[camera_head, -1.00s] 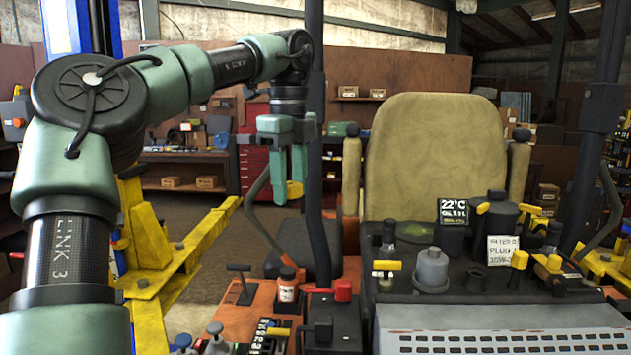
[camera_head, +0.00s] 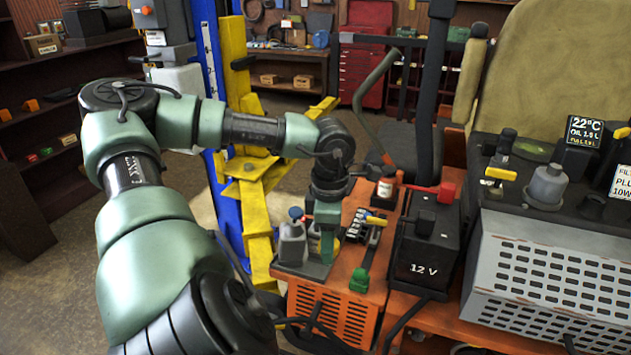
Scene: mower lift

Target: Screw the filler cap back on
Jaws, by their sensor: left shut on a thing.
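My left gripper (camera_head: 326,246) points down at a small dark tray (camera_head: 305,268) on the front left of the orange machine. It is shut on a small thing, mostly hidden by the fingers. A grey bottle (camera_head: 291,244) stands on the tray just left of the fingers. I cannot make out the open filler neck for certain. My right gripper is not in view.
A black 12 V battery (camera_head: 425,245) with a red terminal cover (camera_head: 446,192) sits right of the tray. A small white jar (camera_head: 385,188) stands behind. The grey perforated cover (camera_head: 550,272) and a grey cylinder (camera_head: 546,185) are at right. A yellow lift post (camera_head: 236,70) stands behind my arm.

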